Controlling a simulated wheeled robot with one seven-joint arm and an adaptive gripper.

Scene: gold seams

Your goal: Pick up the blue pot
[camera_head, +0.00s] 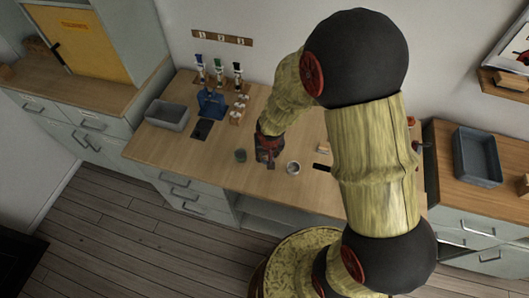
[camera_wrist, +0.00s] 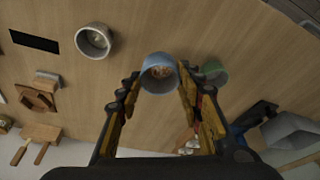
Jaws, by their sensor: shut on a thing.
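The blue pot (camera_wrist: 160,84) is a small round cup with orange-brown bits inside. In the wrist view it sits between the two fingertips of my gripper (camera_wrist: 159,78), which is shut on it, one finger on each side. In the head view my gripper (camera_head: 268,150) points down at the front part of the wooden table, and I cannot make out the pot clearly there. I cannot tell whether the pot touches the tabletop.
A green pot (camera_head: 240,155) stands close on the left and a pale grey pot (camera_head: 293,167) close on the right. A blue stand (camera_head: 211,103), bottles (camera_head: 218,70) and a grey bin (camera_head: 168,115) are farther back left. A black slab (camera_head: 202,129) lies flat.

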